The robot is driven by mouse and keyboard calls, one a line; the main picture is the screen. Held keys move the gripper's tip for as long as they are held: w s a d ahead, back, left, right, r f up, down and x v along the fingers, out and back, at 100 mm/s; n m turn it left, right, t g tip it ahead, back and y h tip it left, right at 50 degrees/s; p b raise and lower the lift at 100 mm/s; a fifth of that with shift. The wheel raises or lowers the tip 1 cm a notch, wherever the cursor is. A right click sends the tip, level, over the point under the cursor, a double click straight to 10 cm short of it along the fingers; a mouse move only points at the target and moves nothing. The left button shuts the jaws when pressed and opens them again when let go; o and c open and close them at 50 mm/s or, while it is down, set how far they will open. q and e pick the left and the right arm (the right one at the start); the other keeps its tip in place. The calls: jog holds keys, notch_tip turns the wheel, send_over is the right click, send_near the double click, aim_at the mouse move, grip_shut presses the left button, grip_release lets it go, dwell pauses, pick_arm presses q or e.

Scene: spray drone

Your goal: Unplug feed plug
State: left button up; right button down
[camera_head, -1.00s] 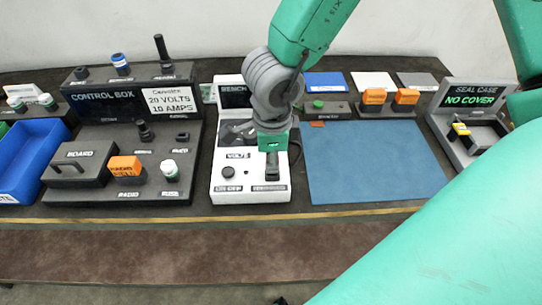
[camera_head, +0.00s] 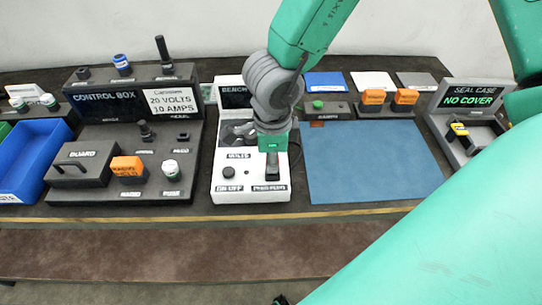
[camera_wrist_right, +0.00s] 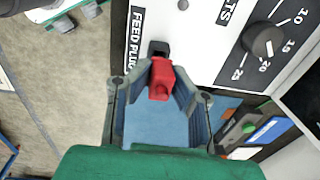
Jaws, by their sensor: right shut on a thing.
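The white bench unit (camera_head: 225,190) stands in the middle of the table in the head view. My right gripper (camera_head: 271,170) is over its front right part, pointing down. In the right wrist view my right gripper (camera_wrist_right: 160,82) is shut on the red feed plug (camera_wrist_right: 159,80), with a finger on each side. The plug's far end meets a black socket (camera_wrist_right: 158,48) beside the FEED PLUG label (camera_wrist_right: 136,35). I cannot tell how deep it sits in the socket. In the head view the fingers hide the plug. My left gripper is not in view.
The control box (camera_head: 120,100) stands to the left, with a blue bin (camera_head: 40,155) beyond it. A blue mat (camera_head: 372,165) lies clear at the right. The seal case (camera_head: 445,125) is at the far right. A dial (camera_wrist_right: 264,42) is near the plug.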

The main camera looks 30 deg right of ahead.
jog(key=shift+f+b, duration=0.85)
jog(key=shift+f, duration=0.4)
jog(key=c, duration=1.4)
grip_release()
jog(key=shift+r, duration=0.15)
jog(key=shift+r, duration=0.3)
jog(key=r, duration=1.1)
jog(key=shift+s+a, duration=0.2)
jog(key=shift+s, duration=0.1)
